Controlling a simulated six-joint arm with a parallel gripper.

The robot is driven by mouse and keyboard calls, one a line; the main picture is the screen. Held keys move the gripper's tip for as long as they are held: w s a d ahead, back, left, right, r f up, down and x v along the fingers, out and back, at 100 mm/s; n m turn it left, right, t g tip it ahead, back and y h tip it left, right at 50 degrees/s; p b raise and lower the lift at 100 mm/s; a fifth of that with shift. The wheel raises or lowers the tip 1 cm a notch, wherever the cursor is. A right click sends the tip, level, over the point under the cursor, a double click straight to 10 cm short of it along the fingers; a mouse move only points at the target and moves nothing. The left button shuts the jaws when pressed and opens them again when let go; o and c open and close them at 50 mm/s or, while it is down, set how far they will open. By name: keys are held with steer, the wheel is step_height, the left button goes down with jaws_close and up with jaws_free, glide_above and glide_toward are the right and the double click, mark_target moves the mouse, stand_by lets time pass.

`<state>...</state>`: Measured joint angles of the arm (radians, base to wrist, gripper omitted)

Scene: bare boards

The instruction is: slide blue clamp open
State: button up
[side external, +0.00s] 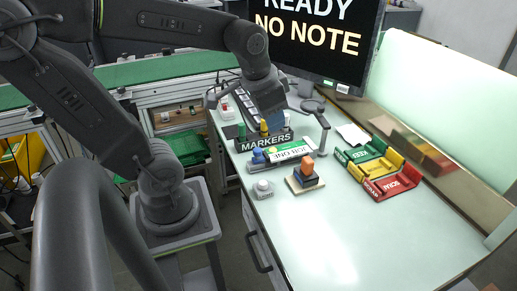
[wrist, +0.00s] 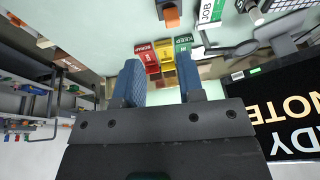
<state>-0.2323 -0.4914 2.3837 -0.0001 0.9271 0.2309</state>
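A small blue piece (side external: 258,156), which looks like the blue clamp, sits at the left end of a grey holder with a white and green "JOB ONE" card (side external: 288,152). I cannot tell whether it is slid open or closed. The card shows at the top edge of the wrist view (wrist: 211,11); the blue piece is not clear there. My gripper (side external: 272,108) is above the back of the bench, near the marker stand. In the wrist view its two blue fingers (wrist: 159,92) are apart with nothing between them.
A "MARKERS" stand (side external: 266,142) holds several markers behind the card. Green, yellow and red trays (side external: 397,186) lie at the right. A monitor (side external: 310,35) stands behind. The bench front is clear.

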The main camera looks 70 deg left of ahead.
mark_target(258, 149)
steer(key=o, duration=0.3)
steer(key=w+a+f+g, duration=0.1)
steer(key=w+a+f, duration=0.1)
steer(key=a, duration=0.5)
steer(key=shift+w+a+f+g, duration=0.15)
steer(key=shift+w+f+g, duration=0.05)
steer(key=shift+f+g, duration=0.25)
steer(key=shift+o, duration=0.2)
steer(key=a+f+g, duration=0.1)
steer(key=a+f, duration=0.2)
steer(key=a, duration=0.4)
steer(key=shift+a+f+h, duration=0.15)
steer(key=shift+f+h, duration=0.2)
steer(key=shift+h, duration=0.05)
steer(key=shift+g, duration=0.25)
step_height(258, 149, down, 14)
steer(key=shift+w+r, duration=0.1)
jaws_close()
